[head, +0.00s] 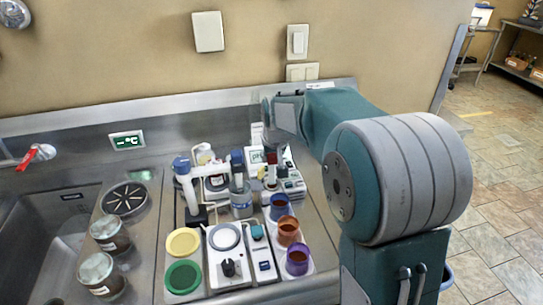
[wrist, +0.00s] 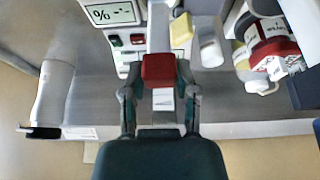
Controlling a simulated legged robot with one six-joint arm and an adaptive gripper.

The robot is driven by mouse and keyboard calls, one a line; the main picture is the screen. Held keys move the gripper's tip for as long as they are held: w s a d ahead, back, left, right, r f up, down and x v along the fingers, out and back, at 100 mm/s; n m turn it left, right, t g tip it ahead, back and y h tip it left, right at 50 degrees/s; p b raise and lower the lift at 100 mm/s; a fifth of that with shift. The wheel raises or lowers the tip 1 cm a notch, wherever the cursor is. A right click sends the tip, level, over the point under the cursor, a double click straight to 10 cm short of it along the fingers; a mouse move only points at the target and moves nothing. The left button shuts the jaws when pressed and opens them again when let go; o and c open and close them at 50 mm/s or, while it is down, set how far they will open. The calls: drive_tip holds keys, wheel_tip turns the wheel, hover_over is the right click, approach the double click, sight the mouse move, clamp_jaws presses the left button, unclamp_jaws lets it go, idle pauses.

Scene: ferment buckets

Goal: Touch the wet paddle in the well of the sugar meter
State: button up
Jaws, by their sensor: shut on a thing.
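My gripper (wrist: 160,78) is shut on a red block (wrist: 160,66), which looks like the paddle's grip. The red piece also shows small in the head view (head: 271,158), below my gripper (head: 270,143) at the back of the bench. The paddle's tip is hidden, and I cannot tell whether it is wet. The sugar meter (wrist: 125,38) is a pale device with a "%" display and red and green buttons, just left of and beyond the red block. It shows partly behind my gripper in the head view (head: 256,155). I cannot make out its well or any contact with it.
Blue, orange and purple cups (head: 288,232) stand in a row at front right. A white scale (head: 229,265), green lid (head: 183,277) and yellow lid (head: 183,242) lie left of them. Jars (head: 110,233) stand near the sink (head: 45,240). A red-labelled bottle (wrist: 270,45) is right of my gripper.

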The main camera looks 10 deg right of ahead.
drive_tip(key=shift+f, duration=0.35)
drive_tip(key=shift+r, duration=0.1)
idle(0.6)
drive_tip(key=shift+r, duration=2.95)
drive_tip(key=shift+w, duration=0.1)
